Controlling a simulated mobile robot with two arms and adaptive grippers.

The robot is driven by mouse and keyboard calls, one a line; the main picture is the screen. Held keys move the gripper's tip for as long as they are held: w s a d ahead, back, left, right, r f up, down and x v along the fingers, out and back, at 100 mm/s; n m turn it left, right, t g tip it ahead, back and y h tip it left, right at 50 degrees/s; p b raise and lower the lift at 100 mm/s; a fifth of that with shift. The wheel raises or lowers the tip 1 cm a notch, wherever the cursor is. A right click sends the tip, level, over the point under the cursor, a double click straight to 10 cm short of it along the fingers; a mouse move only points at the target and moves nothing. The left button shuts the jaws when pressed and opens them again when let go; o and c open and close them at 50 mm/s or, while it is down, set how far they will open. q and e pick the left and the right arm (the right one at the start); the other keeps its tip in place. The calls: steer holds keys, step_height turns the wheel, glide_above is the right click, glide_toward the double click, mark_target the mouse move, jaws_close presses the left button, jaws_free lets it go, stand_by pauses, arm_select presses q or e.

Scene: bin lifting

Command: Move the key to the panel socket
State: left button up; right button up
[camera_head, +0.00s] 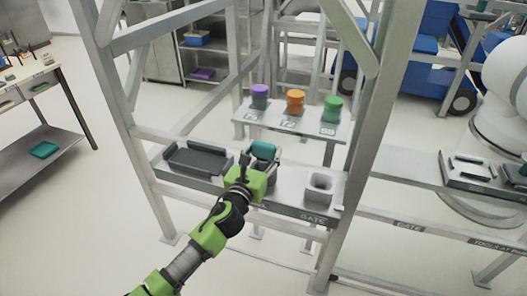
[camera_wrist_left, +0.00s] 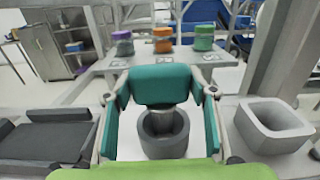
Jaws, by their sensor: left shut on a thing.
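My left gripper (camera_head: 262,160) reaches over the grey ledge from the front. In the left wrist view its two fingers stand on either side of a teal block, which I take for the key (camera_wrist_left: 163,84); it also shows in the head view (camera_head: 263,150). The gripper is shut on it. A grey shaft below the block runs down into a dark round cup (camera_wrist_left: 163,143); whether it touches the cup's inside I cannot tell. A light grey block with a square opening, possibly the panel socket (camera_head: 318,188), stands to the right, apart from the key. My right gripper is not in view.
A dark shallow tray (camera_head: 197,160) lies on the ledge to the left. Metal frame posts (camera_head: 357,150) rise on both sides. A shelf (camera_head: 290,119) behind holds purple, orange and green jars. A bench with tools stands at the right.

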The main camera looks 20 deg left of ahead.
arm_select(q)
steer(key=shift+f+b, duration=1)
steer(key=shift+f, duration=0.2)
stand_by(0.4)
steer(key=o, duration=1.9)
step_height(320, 180, up, 9)
steer(key=p, duration=0.9)
